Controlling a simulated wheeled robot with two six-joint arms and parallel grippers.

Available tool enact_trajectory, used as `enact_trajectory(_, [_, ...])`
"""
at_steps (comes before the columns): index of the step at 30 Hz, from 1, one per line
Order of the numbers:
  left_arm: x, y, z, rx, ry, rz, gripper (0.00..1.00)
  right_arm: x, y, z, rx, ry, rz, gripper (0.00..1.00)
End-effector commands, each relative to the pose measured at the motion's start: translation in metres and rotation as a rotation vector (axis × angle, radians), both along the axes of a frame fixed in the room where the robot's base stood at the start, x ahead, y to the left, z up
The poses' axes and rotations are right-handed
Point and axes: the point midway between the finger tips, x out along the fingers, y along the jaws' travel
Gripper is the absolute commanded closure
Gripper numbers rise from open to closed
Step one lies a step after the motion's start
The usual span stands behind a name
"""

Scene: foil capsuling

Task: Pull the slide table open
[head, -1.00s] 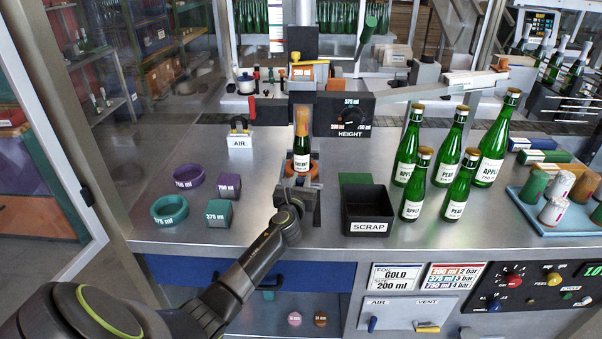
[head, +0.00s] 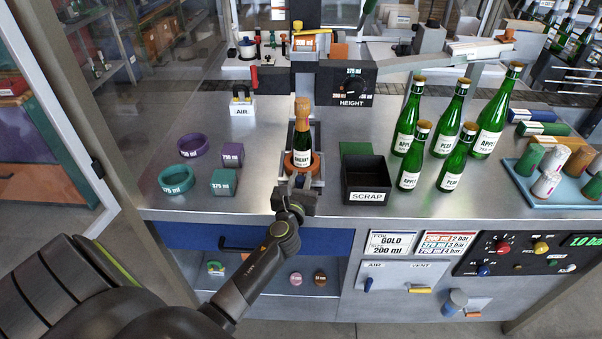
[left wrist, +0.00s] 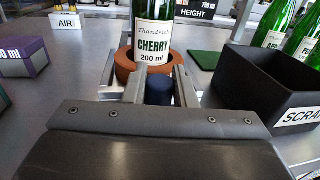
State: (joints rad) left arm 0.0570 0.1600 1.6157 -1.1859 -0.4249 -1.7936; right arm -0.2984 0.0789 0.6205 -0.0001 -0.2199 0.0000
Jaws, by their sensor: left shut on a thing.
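The slide table (head: 318,181) is a small grey metal carriage near the front middle of the bench. An orange ring (head: 290,166) on it holds an upright green bottle (head: 302,143) with a gold top and a cherry label. My left gripper (head: 298,186) is at the carriage's front. In the left wrist view its two fingers (left wrist: 159,88) are on either side of a dark blue knob (left wrist: 159,93) and shut on it, just in front of the orange ring. The fingers hide part of the carriage. My right gripper is out of view.
The black scrap bin (head: 367,197) stands close to the right of the carriage. Several green bottles (head: 453,130) stand beyond it. Teal and purple rings (head: 194,146) and blocks lie to the left. The height head (head: 343,84) is behind the bottle.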

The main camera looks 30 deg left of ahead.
Motion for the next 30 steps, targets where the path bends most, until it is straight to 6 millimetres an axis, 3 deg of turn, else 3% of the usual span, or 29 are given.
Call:
enact_trajectory(11, [-0.001, -0.001, -0.001, 0.000, 0.001, 0.000, 1.00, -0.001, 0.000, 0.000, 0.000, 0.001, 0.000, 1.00])
enact_trajectory(12, [-0.001, -0.001, 0.000, 0.000, 0.001, 0.000, 0.72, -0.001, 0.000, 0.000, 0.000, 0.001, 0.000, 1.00])
enact_trajectory(16, [-0.001, 0.000, 0.000, 0.000, 0.000, 0.000, 0.55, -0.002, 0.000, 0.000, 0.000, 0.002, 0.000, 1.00])
enact_trajectory(26, [-0.003, -0.001, 0.000, 0.000, 0.000, 0.000, 0.55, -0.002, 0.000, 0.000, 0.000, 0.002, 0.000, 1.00])
enact_trajectory(30, [-0.016, -0.007, -0.001, -0.004, 0.001, 0.000, 0.55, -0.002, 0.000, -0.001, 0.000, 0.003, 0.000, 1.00])
